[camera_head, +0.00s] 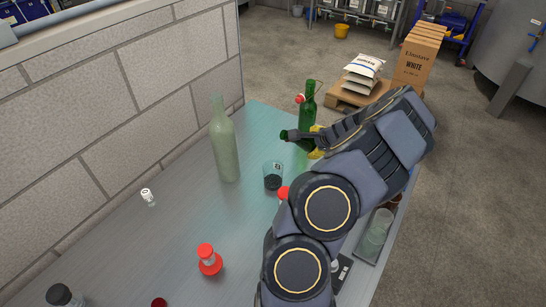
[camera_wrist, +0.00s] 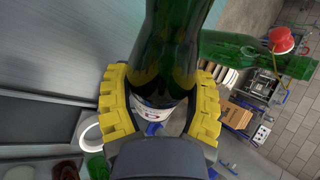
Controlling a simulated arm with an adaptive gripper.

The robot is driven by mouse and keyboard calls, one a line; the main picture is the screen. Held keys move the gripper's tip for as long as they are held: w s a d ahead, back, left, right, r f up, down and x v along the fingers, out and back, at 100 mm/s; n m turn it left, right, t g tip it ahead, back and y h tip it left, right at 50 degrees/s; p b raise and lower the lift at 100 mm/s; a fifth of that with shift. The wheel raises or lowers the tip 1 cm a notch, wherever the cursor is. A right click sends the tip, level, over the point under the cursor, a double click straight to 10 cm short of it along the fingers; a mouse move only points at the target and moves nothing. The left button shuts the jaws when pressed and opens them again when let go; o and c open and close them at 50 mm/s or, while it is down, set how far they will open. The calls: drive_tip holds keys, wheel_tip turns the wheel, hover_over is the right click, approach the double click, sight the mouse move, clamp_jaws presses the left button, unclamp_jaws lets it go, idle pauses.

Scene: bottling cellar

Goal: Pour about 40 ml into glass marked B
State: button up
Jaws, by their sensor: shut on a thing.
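My gripper (camera_head: 316,141) is shut on a dark green bottle (camera_head: 291,135). In the head view the bottle is tilted near level, its neck pointing left, above and a little right of a short clear glass (camera_head: 273,177). The glass stands on the bench, dark at its bottom, with a small mark I cannot read surely. In the wrist view the yellow fingers (camera_wrist: 159,105) sit on both sides of the held bottle (camera_wrist: 168,50), and a pale label shows between them. Most of the bottle's body is hidden by my arm in the head view. No stream shows.
A tall pale green bottle (camera_head: 225,145) stands left of the glass. A green swing-top bottle (camera_head: 307,98) stands behind the gripper. A red-topped item (camera_head: 209,258) and a small white piece (camera_head: 147,195) are on the bench (camera_head: 115,245). A tray with a glass (camera_head: 378,230) lies at right.

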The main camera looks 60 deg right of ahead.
drive_tip(key=shift+w+a+r+t, duration=0.1)
drive_tip(key=shift+t, duration=0.2)
drive_tip(key=shift+w+a+f+m+t+y+p, duration=0.55)
drive_tip(key=shift+a+f+m+t+y, duration=0.25)
drive_tip(key=shift+y, duration=0.3)
drive_tip(key=shift+d+f, duration=0.1)
drive_tip(key=shift+f, duration=0.05)
drive_tip(key=shift+w+t+y, duration=0.1)
drive_tip(key=shift+t+y, duration=0.3)
drive_tip(key=shift+y, duration=0.1)
drive_tip(key=shift+m+y+p, duration=0.3)
drive_tip(key=shift+p, duration=0.05)
drive_tip(key=shift+w+a+f+m+t+y+p, duration=0.15)
drive_tip(key=shift+w+f+m+t+y+p, duration=0.1)
drive_tip(key=shift+f+m+t+y+p, duration=0.55)
drive_tip(key=shift+w+a+f+m+t+y+p, duration=0.2)
drive_tip(key=shift+f+m+t+y+p, duration=0.25)
drive_tip(key=shift+t, duration=0.55)
